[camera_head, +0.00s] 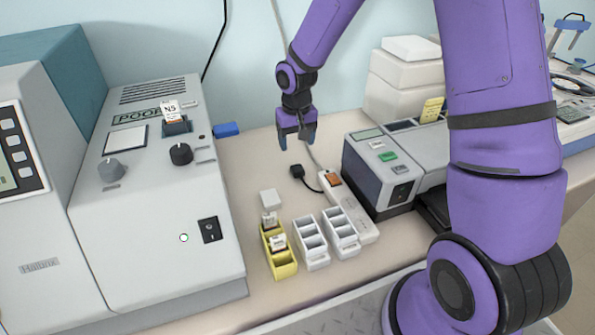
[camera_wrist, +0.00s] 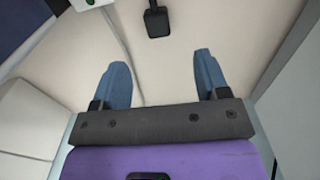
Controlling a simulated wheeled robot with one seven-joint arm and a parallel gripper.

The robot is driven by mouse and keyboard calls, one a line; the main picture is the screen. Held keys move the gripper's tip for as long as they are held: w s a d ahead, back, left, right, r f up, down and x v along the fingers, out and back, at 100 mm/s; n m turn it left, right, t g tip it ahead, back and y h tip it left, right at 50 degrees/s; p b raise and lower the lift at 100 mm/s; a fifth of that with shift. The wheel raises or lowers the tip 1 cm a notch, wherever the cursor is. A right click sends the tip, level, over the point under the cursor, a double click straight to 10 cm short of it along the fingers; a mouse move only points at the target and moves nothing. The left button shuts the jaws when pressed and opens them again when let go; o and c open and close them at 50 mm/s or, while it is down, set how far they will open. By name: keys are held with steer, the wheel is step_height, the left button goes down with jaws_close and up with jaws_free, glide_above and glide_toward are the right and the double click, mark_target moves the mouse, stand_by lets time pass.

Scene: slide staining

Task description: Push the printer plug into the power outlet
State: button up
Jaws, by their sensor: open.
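The black plug (camera_head: 297,171) lies on the bench, left of the far end of the white power strip (camera_head: 359,222). A short black cord runs from it toward the strip. In the wrist view the plug (camera_wrist: 157,20) is at the top, beyond and roughly between my fingertips. My gripper (camera_head: 297,143) is open and empty, on the wall side of the plug and apart from it. Its two blue fingers also show in the wrist view (camera_wrist: 160,68). The strip has an orange switch (camera_head: 333,179); its sockets are hard to make out.
A grey printer-like box (camera_head: 372,185) stands right of the strip. Two white racks (camera_head: 312,243) and a yellow rack (camera_head: 283,265) stand in front. A large machine (camera_head: 155,210) fills the left. A pale cable (camera_wrist: 124,40) passes near my gripper. Bench left of the plug is clear.

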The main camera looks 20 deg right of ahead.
glide_above(298, 167)
steer(key=shift+s+a+f, duration=0.15)
steer(key=shift+a+f, duration=0.05)
steer(key=shift+f, duration=1.15)
steer(key=shift+s+a+f, duration=0.15)
steer(key=shift+f, duration=1.15)
steer(key=shift+w+d+f, duration=0.15)
steer(key=shift+f, duration=1.15)
steer(key=shift+w+d+f, duration=0.1)
steer(key=shift+f, duration=1.2)
steer(key=c, duration=1)
steer(key=shift+o, duration=0.2)
steer(key=shift+r, duration=0.15)
step_height(298, 167, up, 10)
